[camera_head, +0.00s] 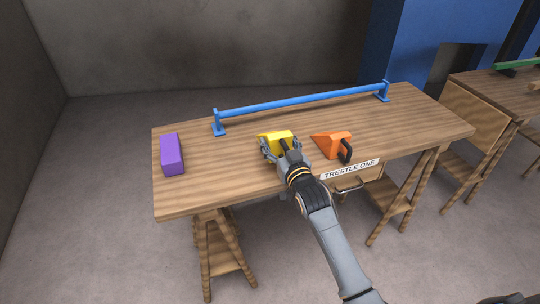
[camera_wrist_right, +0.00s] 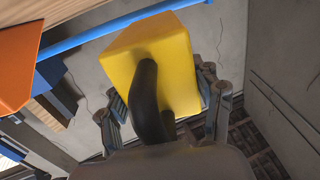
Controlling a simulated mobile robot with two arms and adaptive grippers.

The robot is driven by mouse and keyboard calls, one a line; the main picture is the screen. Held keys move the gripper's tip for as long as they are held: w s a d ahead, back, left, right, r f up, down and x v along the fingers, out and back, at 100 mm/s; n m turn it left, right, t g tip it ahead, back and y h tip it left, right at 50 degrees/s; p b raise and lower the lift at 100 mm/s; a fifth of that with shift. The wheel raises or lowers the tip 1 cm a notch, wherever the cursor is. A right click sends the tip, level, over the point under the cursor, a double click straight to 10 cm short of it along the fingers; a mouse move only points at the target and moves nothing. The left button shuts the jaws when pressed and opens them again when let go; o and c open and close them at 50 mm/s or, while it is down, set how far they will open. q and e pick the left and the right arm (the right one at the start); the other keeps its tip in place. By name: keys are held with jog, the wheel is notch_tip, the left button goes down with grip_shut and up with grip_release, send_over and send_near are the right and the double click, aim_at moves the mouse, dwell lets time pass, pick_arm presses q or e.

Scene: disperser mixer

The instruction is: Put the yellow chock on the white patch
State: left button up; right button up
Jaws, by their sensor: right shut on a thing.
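The yellow chock (camera_head: 272,136) is a wedge with a black handle, near the middle of the table in the head view. My right gripper (camera_head: 281,148) is shut on it, with a finger on each side. In the right wrist view the yellow chock (camera_wrist_right: 165,60) fills the space between the fingers of the right gripper (camera_wrist_right: 163,98), its black handle facing the palm. I cannot tell whether the chock touches the tabletop. I see no white patch in either view. My left gripper is not in view.
The wooden table (camera_head: 235,190) bears a purple block (camera_head: 171,154) at left, an orange chock (camera_head: 333,145) close right of my gripper, and a blue rail (camera_head: 300,101) along the back. A white label reads TRESTLE ONE (camera_head: 349,170). Another table (camera_head: 500,92) stands at right.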

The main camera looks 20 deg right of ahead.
jog(key=shift+w+a+f, duration=0.25)
jog(key=shift+a+f, duration=0.15)
jog(key=shift+f, duration=0.05)
jog(key=shift+w+a+f, duration=0.2)
jog(key=shift+a+f, duration=0.2)
jog(key=shift+f, duration=0.05)
jog(key=shift+w+a+f, duration=0.1)
jog(key=shift+a+f, duration=0.1)
jog(key=shift+f, duration=1.4)
jog(key=shift+f, duration=0.2)
jog(key=o, duration=1.6)
jog(key=shift+f, duration=0.1)
jog(key=shift+f+b, duration=0.15)
jog(key=shift+b, duration=0.2)
jog(key=s, duration=1.4)
jog(key=shift+d, duration=0.3)
